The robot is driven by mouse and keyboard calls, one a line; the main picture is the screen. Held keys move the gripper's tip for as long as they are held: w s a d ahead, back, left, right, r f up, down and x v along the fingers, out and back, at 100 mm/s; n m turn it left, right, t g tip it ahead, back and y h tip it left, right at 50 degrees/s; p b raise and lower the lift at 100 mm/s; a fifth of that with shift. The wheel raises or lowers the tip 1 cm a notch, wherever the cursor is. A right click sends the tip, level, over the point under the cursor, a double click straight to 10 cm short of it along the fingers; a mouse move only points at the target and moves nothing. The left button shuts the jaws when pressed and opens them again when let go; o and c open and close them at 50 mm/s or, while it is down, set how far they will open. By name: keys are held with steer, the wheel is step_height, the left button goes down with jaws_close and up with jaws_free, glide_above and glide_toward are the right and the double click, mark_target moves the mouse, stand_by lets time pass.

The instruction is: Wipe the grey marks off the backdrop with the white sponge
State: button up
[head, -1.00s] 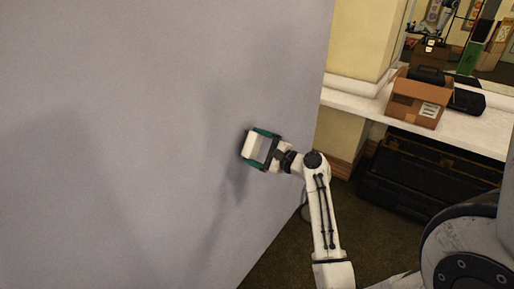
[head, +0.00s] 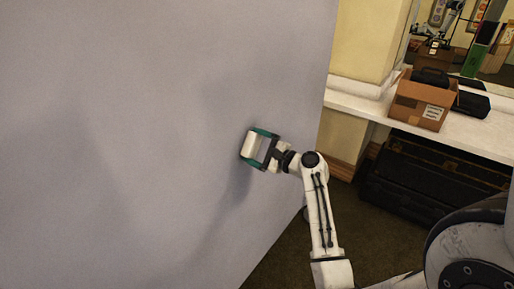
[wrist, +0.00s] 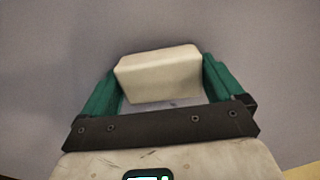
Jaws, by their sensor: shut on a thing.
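The white sponge (head: 248,144) is a pale block held at the tips of my gripper (head: 257,147), whose green fingers close on its two ends. In the wrist view the sponge (wrist: 158,74) sits between the green fingers of my gripper (wrist: 160,82). The backdrop (head: 120,80) is a large grey-lilac panel filling the left of the head view. The sponge is at its surface near the right edge; I cannot tell if it touches. Soft dark patches show on the panel, and I cannot tell marks from shadows. The surface behind the sponge is hidden.
A white counter (head: 470,135) stands right of the backdrop. It bears an open cardboard box (head: 421,101) and dark items. A black case (head: 430,185) is below the counter. Dark carpet (head: 310,255) shows beyond the backdrop's right edge.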

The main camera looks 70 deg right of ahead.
steer(key=shift+w, duration=0.15)
steer(key=shift+s+d+b, duration=0.3)
steer(key=shift+d, duration=0.65)
steer(key=shift+s+d+b, duration=0.25)
steer(key=shift+d, duration=0.65)
steer(key=d, duration=0.3)
steer(key=shift+s+d, duration=0.2)
steer(key=shift+s, duration=0.15)
